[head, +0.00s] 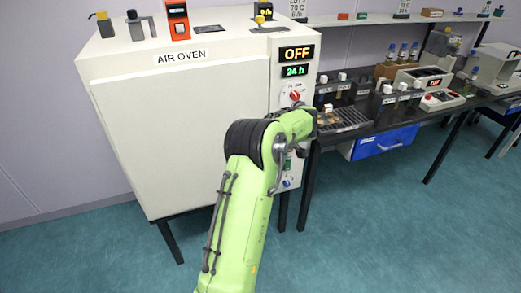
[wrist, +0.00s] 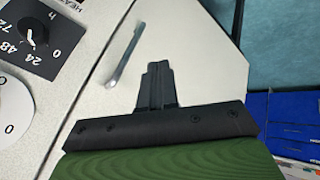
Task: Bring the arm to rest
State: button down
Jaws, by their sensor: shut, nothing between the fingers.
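My gripper (wrist: 155,85) shows in the wrist view with its two dark fingers together and nothing between them. It is in front of the white air oven (head: 185,110), near the oven's right side. In the wrist view, a pale oven surface with a metal bar handle (wrist: 125,55) lies beyond the fingers. The fingers look apart from the handle, though the gap is hard to judge. In the head view my green arm reaches up to the oven's control panel, and its end hides the gripper and part of the panel.
The oven panel has an "OFF" display (head: 296,53), a "24 h" display (head: 295,71) and a red knob (head: 295,95). To the right stands a dark bench (head: 400,118) with bottles and instruments, and a blue drawer (head: 385,142) under it. The teal floor (head: 380,230) is clear.

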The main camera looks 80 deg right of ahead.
jog(key=v, duration=0.4)
jog(key=shift+s+a, duration=0.1)
jog(key=shift+a, duration=0.05)
